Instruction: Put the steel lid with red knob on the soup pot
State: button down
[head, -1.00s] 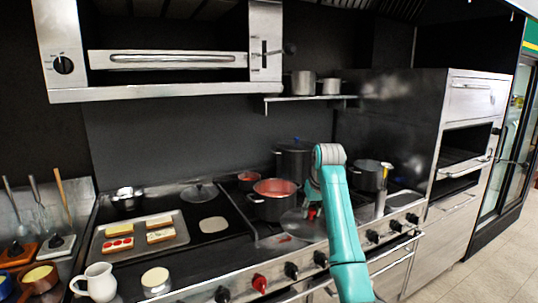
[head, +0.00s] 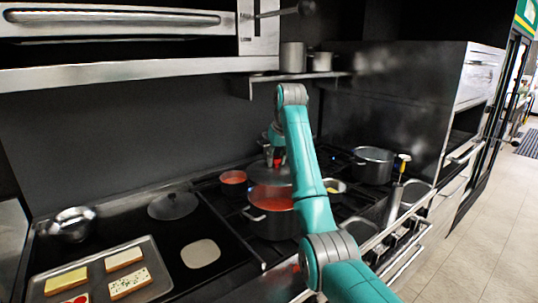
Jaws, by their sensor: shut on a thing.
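My gripper (head: 277,154) is shut on the red knob of the steel lid (head: 268,174). The lid hangs roughly level above the soup pot (head: 270,224), toward its back rim in the picture. The pot is dark, with two handles, and stands on the stove. Red soup shows inside it below the lid, so lid and pot appear apart. My arm crosses in front of the pot's right side and hides part of it. The exact height of the lid over the rim is hard to tell.
A small pot of red soup (head: 233,182) stands left of the soup pot. A larger grey pot (head: 373,166) stands to the right, and a small pan (head: 334,187) beside my arm. A dark lid (head: 173,205) and a tray of bread slices (head: 108,278) lie left. A shelf (head: 290,76) hangs above.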

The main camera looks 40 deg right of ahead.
jog(key=shift+f, duration=3.65)
jog(key=shift+s+f, duration=0.1)
jog(key=shift+f, duration=0.45)
jog(key=shift+c, duration=1.2)
grip_release()
jog(key=shift+r, duration=3.45)
jog(key=shift+s, duration=0.1)
